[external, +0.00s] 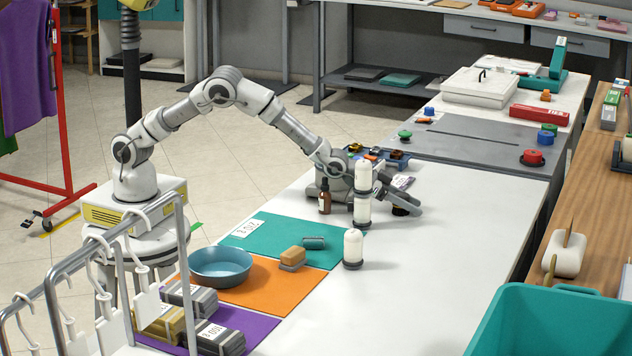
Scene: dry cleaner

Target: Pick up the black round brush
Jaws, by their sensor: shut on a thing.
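My gripper (408,203) reaches low over the white worktop from the left, its fingers pointing right. It is shut on a small black thing (400,211), which I take to be the black round brush. The fingers hide most of it, and I cannot tell whether it touches the worktop. White bottles (363,210) stand in front of the gripper and hide part of it.
A brown bottle (325,199) stands left of the gripper. A dark labelled item (403,182) lies just behind it, near a tray of small items (396,163). Another white bottle (353,247) stands nearer the camera. The white worktop (450,225) is clear to the right.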

